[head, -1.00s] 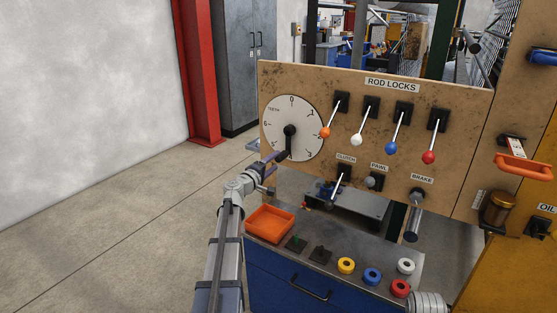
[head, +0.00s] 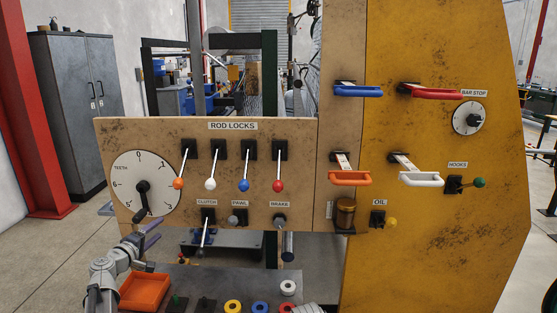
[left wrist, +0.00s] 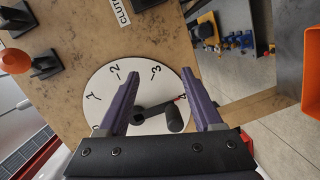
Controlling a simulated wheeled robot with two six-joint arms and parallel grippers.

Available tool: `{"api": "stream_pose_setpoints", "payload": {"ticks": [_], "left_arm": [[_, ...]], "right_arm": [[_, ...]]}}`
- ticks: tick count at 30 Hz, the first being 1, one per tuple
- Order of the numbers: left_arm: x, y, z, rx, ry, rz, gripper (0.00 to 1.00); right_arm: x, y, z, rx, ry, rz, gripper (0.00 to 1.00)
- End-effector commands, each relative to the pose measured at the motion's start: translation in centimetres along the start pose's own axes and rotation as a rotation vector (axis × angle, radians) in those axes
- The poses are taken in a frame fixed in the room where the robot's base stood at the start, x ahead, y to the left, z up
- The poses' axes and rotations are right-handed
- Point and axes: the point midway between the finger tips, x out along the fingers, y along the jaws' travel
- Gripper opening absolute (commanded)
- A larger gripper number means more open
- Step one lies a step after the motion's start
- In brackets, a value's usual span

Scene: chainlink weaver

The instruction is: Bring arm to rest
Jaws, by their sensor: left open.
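My left arm reaches in at the lower left of the head view. Its purple-fingered gripper (head: 150,236) is just below the white TEETH dial (head: 126,176). In the left wrist view the two fingers (left wrist: 165,95) are apart, in front of the dial face (left wrist: 110,85). The dial's black crank knob (left wrist: 174,118) shows between them, nearer the right finger; I cannot tell whether they touch. In the head view the crank (head: 142,200) hangs downward.
Coloured rod-lock levers (head: 210,184) stick out right of the dial. The clutch lever (head: 203,235) and an orange tray (head: 144,291) are close to the left arm. Blue, red, orange and white handles (head: 421,180) project from the yellow and tan panels. Open floor (head: 50,260) lies left.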

Motion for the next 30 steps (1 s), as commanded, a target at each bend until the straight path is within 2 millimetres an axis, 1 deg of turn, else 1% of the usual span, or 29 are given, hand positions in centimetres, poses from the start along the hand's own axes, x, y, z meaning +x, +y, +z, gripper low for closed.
{"api": "stream_pose_setpoints", "payload": {"ticks": [1, 2, 3, 5, 6, 8, 9, 11, 12, 14, 15, 17, 18, 20, 21, 24, 25, 27, 30], "left_arm": [[0.5, 2.0, 4.0, 0.045, -0.085, -0.025, 0.67], [0.8, 2.4, 6.2, 0.074, -0.136, -0.044, 0.67], [1.1, 3.0, 9.1, 0.113, -0.203, -0.068, 0.67], [1.1, 3.7, 13.5, 0.174, -0.305, -0.109, 0.67], [0.9, 4.0, 16.4, 0.217, -0.375, -0.138, 0.67], [0.3, 4.6, 20.8, 0.285, -0.480, -0.184, 0.67], [-0.5, 4.8, 23.6, 0.333, -0.553, -0.217, 0.67], [-2.0, 5.2, 27.8, 0.409, -0.664, -0.273, 0.67], [-3.3, 5.4, 30.4, 0.465, -0.740, -0.315, 0.67], [-5.7, 5.7, 34.1, 0.557, -0.854, -0.384, 0.67], [-7.5, 5.8, 36.2, 0.621, -0.926, -0.434, 0.67], [-10.4, 5.9, 38.7, 0.716, -1.024, -0.512, 0.67], [-12.3, 6.0, 39.9, 0.780, -1.082, -0.565, 0.67], [-15.0, 6.2, 41.2, 0.872, -1.156, -0.643, 0.67], [-16.7, 6.4, 41.7, 0.930, -1.195, -0.694, 0.67], [-20.2, 7.0, 42.2, 1.055, -1.263, -0.808, 0.67], [-21.0, 7.1, 42.2, 1.087, -1.276, -0.836, 0.67], [-22.5, 7.5, 42.0, 1.148, -1.297, -0.894, 0.67], [-23.8, 7.8, 41.8, 1.202, -1.310, -0.948, 0.67]], "right_arm": [[-1.9, 0.2, 0.1, 0.000, 0.000, 0.000, 0.50], [-2.4, 0.2, 0.1, 0.000, 0.000, 0.000, 0.50], [-3.1, 0.3, 0.2, 0.000, 0.000, 0.000, 0.50], [-4.2, 0.4, 0.2, 0.000, 0.000, 0.000, 0.50], [-5.0, 0.5, 0.3, 0.000, 0.000, 0.000, 0.50], [-6.2, 0.6, 0.4, 0.000, 0.000, 0.000, 0.50], [-7.0, 0.7, 0.4, 0.000, 0.000, 0.000, 0.50], [-8.3, 0.8, 0.5, 0.000, 0.000, 0.000, 0.50], [-9.3, 0.9, 0.6, 0.000, 0.000, 0.000, 0.50], [-10.8, 1.0, 0.6, 0.000, 0.000, 0.000, 0.50], [-11.8, 1.1, 0.7, 0.001, 0.000, 0.000, 0.50], [-13.2, 1.3, 0.8, 0.001, 0.000, 0.000, 0.50], [-14.1, 1.4, 0.8, 0.001, 0.000, 0.000, 0.50], [-15.3, 1.5, 0.9, 0.001, 0.000, 0.000, 0.50], [-16.0, 1.5, 0.9, 0.001, 0.000, 0.000, 0.50], [-17.5, 1.7, 1.0, 0.001, 0.000, 0.000, 0.50], [-17.8, 1.7, 1.1, 0.001, 0.000, 0.000, 0.50], [-18.4, 1.8, 1.1, 0.001, 0.000, 0.000, 0.50], [-18.8, 1.8, 1.1, 0.001, 0.000, 0.000, 0.50]]}}
